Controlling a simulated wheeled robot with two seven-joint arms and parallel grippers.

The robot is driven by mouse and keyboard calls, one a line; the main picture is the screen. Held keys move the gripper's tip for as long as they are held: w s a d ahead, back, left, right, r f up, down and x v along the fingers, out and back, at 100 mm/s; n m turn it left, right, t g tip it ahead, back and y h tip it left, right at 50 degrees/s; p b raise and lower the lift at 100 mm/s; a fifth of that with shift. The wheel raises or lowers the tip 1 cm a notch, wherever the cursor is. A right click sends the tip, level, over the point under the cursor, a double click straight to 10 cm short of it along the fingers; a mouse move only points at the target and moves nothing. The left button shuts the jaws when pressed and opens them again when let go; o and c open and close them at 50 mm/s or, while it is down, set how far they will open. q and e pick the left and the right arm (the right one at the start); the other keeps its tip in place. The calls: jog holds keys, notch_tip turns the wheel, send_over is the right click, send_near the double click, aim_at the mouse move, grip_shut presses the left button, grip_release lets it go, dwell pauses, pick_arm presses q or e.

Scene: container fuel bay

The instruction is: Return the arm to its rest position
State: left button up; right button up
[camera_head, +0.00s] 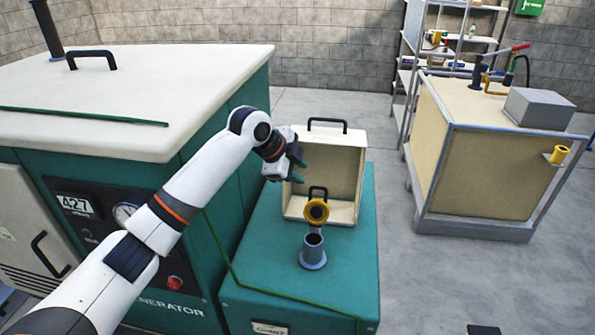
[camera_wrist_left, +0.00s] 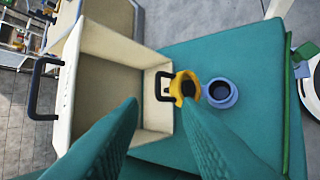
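My left arm reaches in from the left in the head view. Its gripper (camera_head: 297,158) is above the back left of the teal tank (camera_head: 270,280), beside the open cream cover (camera_head: 346,160). In the left wrist view the two teal fingers (camera_wrist_left: 160,103) are spread apart with nothing held between them. The cover's hollow inside also shows there (camera_wrist_left: 105,85). A yellow cap (camera_head: 317,211) stands tilted up beside the grey-blue filler neck (camera_head: 313,252), whose dark mouth is uncovered. The gripper appears apart from them. My right gripper is not in view.
The green generator with a cream top (camera_head: 120,90) stands close on the left, beside my arm. A tan tank in a metal frame (camera_head: 480,150) stands at the right, with a shelf (camera_head: 407,75) behind it. Open grey floor (camera_head: 430,275) lies right of the teal tank.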

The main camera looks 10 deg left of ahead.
pick_arm(q)
jog(key=s+d+f+n+g, duration=0.15)
jog(key=s+f+n, duration=0.55)
jog(key=s+f, duration=1.25)
jog(key=s+a+f+n+y, duration=0.15)
jog(key=s+a+n, duration=0.35)
jog(key=s, duration=0.7)
jog(key=s+a+f+n+y, duration=0.1)
jog(key=s+a+n+y, duration=0.3)
jog(key=s, duration=0.7)
notch_tip(320, 180, down, 24)
jog(key=g+h, duration=0.1)
jog(key=g, duration=0.1)
jog(key=s+a+f+g, duration=0.1)
jog(key=s+a+f, duration=0.2)
jog(key=s+f, duration=1.4)
jog(key=shift+s+a+f, duration=0.15)
jog(key=shift+s+f, duration=0.15)
jog(key=shift+f, duration=0.5)
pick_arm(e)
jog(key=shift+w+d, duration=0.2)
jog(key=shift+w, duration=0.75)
